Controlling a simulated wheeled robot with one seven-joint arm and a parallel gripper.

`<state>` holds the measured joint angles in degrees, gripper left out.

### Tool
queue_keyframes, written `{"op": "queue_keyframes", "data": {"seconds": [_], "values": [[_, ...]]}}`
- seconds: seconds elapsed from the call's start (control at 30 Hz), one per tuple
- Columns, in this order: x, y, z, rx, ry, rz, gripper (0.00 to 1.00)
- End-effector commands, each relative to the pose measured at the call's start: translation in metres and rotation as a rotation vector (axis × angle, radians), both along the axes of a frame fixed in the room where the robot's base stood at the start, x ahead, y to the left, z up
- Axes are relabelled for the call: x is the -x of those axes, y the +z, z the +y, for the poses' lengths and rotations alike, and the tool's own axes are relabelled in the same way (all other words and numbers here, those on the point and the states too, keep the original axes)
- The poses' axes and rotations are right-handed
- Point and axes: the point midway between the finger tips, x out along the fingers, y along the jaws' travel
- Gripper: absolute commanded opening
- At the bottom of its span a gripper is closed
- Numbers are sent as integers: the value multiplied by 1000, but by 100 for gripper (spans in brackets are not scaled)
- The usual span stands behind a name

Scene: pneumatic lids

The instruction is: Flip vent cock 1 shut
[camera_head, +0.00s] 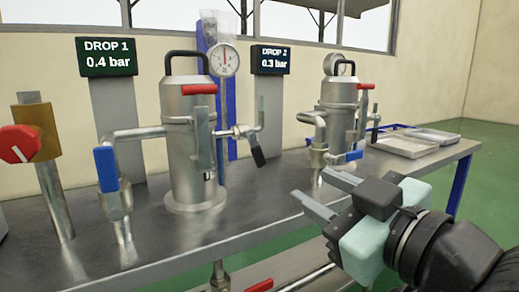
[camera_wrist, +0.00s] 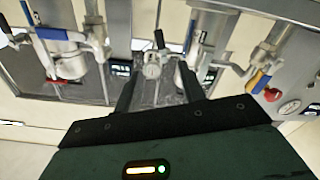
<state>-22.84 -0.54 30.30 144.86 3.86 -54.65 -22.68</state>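Vent cock 1 is not labelled. The small black-handled cock (camera_head: 257,157) on the right side of the DROP 1 vessel (camera_head: 185,130) looks like it. Its black lever hangs down and slants right, beside an upright grey pipe. In the wrist view, which appears upside down, a black lever (camera_wrist: 160,39) shows between the fingers. My gripper (camera_head: 328,192) is open and empty, to the right of and nearer than this cock, clear of it. Its two fingers also show in the wrist view (camera_wrist: 158,94).
A blue-handled valve (camera_head: 107,169) stands left of the DROP 1 vessel. A red knob (camera_head: 19,144) is at far left. The DROP 2 vessel (camera_head: 337,110), with another blue handle (camera_head: 346,158), stands behind my gripper. Trays (camera_head: 405,146) lie at right.

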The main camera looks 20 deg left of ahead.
Motion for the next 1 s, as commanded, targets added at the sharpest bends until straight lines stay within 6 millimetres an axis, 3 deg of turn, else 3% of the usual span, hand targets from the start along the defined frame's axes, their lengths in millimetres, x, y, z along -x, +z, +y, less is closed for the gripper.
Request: {"op": "queue_keyframes", "data": {"seconds": [0.47,1.0], "values": [[-11,3,14,8,-8,6,40],[-85,-2,100,4,-9,1,40]]}}
